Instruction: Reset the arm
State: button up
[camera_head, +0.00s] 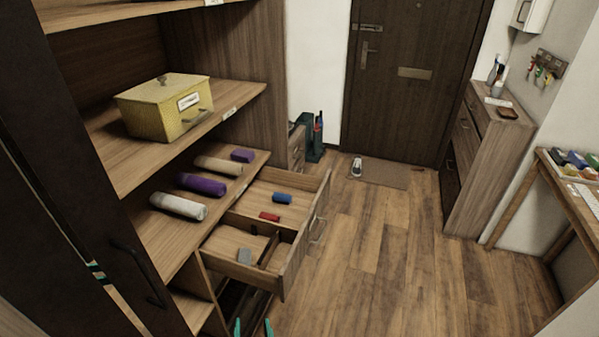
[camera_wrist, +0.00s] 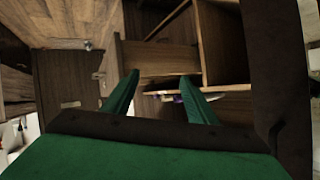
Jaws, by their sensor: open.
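My gripper (camera_head: 253,328) shows at the bottom edge of the head view as two green fingertips, spread apart, below the open drawer. In the wrist view my gripper (camera_wrist: 160,97) has its two green fingers apart, with nothing between them. Most of my arm is outside the head view. The open drawer (camera_head: 293,262) is pulled out of the shelf unit and lies above and beyond the fingertips in the head view.
The drawer holds a blue item (camera_head: 282,198), a red item (camera_head: 269,216) and a grey item (camera_head: 244,255). Rolled items, one purple (camera_head: 202,184), lie on the shelf beside it. A yellow box (camera_head: 165,106) stands above. The wooden floor (camera_head: 390,270) to the right is clear.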

jog(key=s+d+f+n+t, duration=0.1)
jog(key=s+d, duration=0.4)
jog(key=s, duration=0.2)
jog(key=s+d+f, duration=0.1)
jog(key=s+d, duration=0.4)
jog(key=s, duration=0.3)
jog(key=s+d+r+t+h, duration=0.1)
jog(key=s+r, duration=0.2)
jog(key=s, duration=0.3)
jog(key=s+d+r+t+h, duration=0.1)
jog(key=s+r+h, duration=0.1)
jog(key=s, duration=0.5)
jog(key=shift+s+d+r+m, duration=0.15)
jog(key=shift+s+r+m, duration=0.15)
jog(key=shift+r, duration=0.45)
